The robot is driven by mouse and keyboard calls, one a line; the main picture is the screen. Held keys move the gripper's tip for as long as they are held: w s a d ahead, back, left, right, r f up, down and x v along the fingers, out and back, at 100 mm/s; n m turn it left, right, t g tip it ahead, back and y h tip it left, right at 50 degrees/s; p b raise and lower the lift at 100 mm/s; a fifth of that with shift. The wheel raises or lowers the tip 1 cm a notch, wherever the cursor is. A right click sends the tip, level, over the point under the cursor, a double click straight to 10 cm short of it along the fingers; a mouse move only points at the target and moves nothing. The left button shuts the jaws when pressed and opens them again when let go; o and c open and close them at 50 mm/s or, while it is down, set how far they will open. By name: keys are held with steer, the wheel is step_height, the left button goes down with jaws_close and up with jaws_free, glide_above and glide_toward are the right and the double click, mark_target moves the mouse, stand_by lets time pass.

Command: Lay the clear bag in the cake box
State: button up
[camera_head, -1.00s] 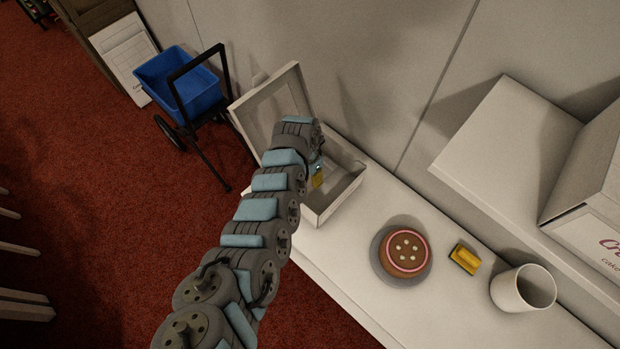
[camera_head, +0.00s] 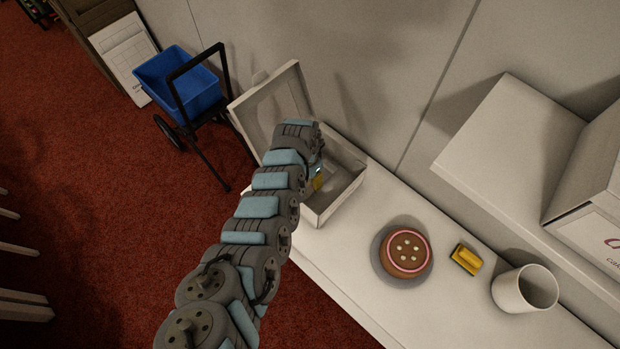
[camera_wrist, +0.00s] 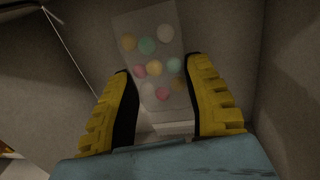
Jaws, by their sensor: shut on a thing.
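The clear bag (camera_wrist: 152,45), with several pastel round sweets inside, shows in the wrist view. My gripper (camera_wrist: 160,85) has its yellow-backed fingers on either side of the bag's lower part and is shut on it. The cake box (camera_head: 341,202) is open on the counter, its lid (camera_head: 268,100) raised at the back left. In the head view my gripper (camera_head: 318,183) is at the box's opening, and my arm hides the bag and part of the box. Box walls surround the bag in the wrist view; I cannot tell whether it touches the floor.
A chocolate cake (camera_head: 406,251) on a grey turntable, a yellow item (camera_head: 466,259) and a white mug (camera_head: 524,289) stand to the right on the counter (camera_head: 345,285). A raised white shelf (camera_head: 508,130) is at the right. A blue cart (camera_head: 180,78) stands on the floor behind.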

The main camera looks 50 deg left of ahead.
mark_target(310, 179)
steer(key=o, duration=1)
steer(key=shift+o, duration=0.2)
steer(key=shift+a+r+p, duration=0.1)
steer(key=shift+r+p, duration=0.5)
steer(key=shift+r, duration=1)
step_height(310, 179, up, 10)
steer(key=a, duration=0.1)
